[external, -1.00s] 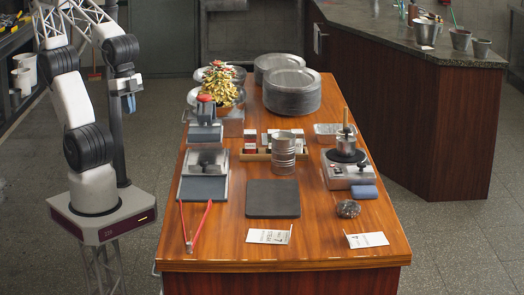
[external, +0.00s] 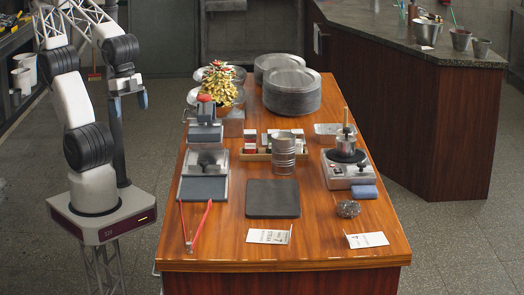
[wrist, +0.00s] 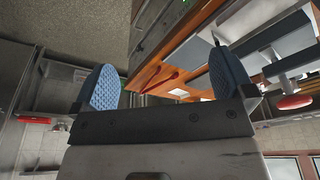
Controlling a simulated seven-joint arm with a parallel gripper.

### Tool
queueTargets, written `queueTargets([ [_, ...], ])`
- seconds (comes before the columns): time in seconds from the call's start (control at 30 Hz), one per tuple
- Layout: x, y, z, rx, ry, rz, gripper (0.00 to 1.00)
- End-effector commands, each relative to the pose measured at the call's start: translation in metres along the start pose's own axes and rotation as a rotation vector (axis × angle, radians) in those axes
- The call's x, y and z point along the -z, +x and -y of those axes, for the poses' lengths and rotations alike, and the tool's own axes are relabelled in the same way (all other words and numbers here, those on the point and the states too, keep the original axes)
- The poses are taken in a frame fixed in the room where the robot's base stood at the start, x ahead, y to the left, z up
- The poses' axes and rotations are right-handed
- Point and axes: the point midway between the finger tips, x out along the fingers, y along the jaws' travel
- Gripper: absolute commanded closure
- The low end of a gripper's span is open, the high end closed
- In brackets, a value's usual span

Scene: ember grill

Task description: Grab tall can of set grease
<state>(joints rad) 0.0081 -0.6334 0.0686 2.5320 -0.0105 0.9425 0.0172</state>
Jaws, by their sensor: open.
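A tall ribbed metal can (external: 284,153) stands upright near the middle of the wooden table, just behind a dark square mat. It has no label that I can read. My gripper (external: 128,101) is off the table's left side, in the air and well apart from the can. In the wrist view, my gripper's two blue padded fingers (wrist: 150,88) are spread wide with nothing between them. The can cannot be made out in the wrist view.
The wooden table (external: 225,240) holds red tongs (external: 193,228), a dark mat (external: 272,198), a press (external: 204,176), a burner with a pot (external: 347,165), stacked plates (external: 292,95) and a small box tray (external: 256,155). The front edge between two paper cards is clear.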

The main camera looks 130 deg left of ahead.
Motion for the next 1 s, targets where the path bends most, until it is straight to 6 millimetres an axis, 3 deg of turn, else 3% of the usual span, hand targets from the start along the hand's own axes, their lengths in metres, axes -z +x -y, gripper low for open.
queueTargets([
  [0.17, 0.003, -0.009, 0.0, 0.0, 0.0, -0.002, 0.0],
  [0.43, 0.013, -0.052, 0.0, 0.001, 0.002, -0.002, 0.0],
  [0.77, 0.042, -0.043, 0.028, 0.125, 0.162, 0.07, 0.0],
  [1.0, 0.084, -0.036, 0.069, 0.282, 0.389, 0.19, 0.0],
])
